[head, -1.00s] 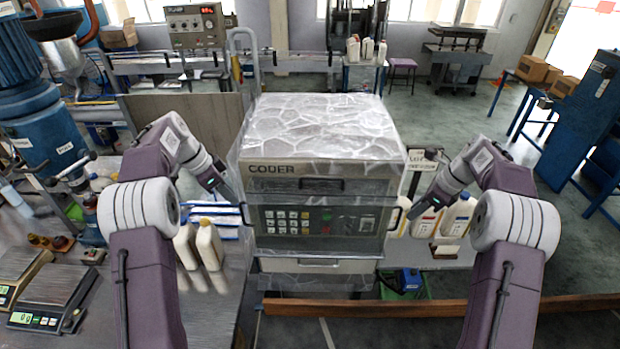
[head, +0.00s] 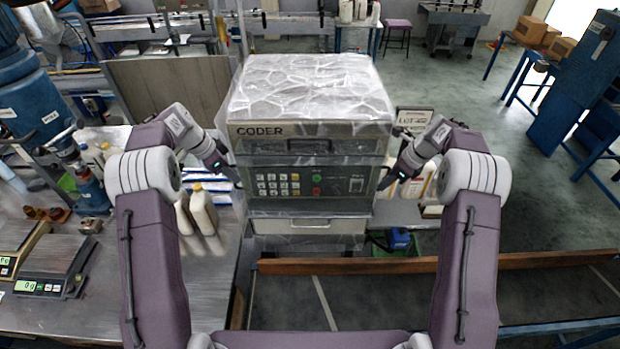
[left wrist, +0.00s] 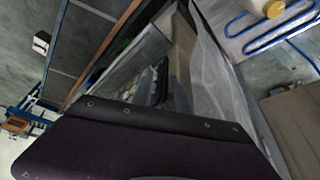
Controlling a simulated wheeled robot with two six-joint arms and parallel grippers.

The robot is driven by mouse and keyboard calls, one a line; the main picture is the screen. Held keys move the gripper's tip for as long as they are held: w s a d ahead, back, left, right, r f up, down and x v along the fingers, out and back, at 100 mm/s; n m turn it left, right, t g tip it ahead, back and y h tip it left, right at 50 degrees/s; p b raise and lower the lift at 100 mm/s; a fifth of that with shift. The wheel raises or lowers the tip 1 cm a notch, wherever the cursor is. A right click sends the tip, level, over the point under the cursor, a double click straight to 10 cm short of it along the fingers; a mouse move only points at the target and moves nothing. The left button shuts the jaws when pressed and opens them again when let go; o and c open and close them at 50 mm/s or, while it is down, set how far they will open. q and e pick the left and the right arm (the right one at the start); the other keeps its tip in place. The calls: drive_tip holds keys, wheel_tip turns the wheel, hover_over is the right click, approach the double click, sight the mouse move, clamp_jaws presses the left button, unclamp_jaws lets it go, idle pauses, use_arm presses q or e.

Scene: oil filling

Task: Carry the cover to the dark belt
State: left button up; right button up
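The cover looks like the clear, wrinkled film (head: 310,88) draped over the grey box marked CODER in the head view. Its lower edges are hard to make out. My left gripper (head: 231,181) is at the left side of the box, beside the keypad panel. My right gripper (head: 384,184) is at the right side, at about the same height. The fingertips are small and dark, so I cannot tell whether either is closed or touching film. The left wrist view shows translucent film (left wrist: 215,85) close by.
The brown rail (head: 450,263) runs along the belt's far edge. White bottles (head: 203,210) stand left of the box, and more bottles (head: 420,183) stand right of it. Scales (head: 55,265) sit on the metal table at left. Open floor lies at right.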

drive_tip(key=shift+f, duration=0.2)
use_arm(q)
drive_tip(key=shift+f, duration=0.25)
use_arm(e)
drive_tip(key=shift+a, duration=0.2)
use_arm(q)
drive_tip(key=shift+w+a, duration=0.1)
clamp_jaws()
use_arm(e)
drive_tip(key=shift+w, duration=0.1)
drive_tip(key=c, duration=0.4)
clamp_jaws()
drive_tip(key=shift+d, duration=0.1)
use_arm(q)
drive_tip(key=shift+d+r, duration=0.1)
drive_tip(key=shift+d, duration=0.1)
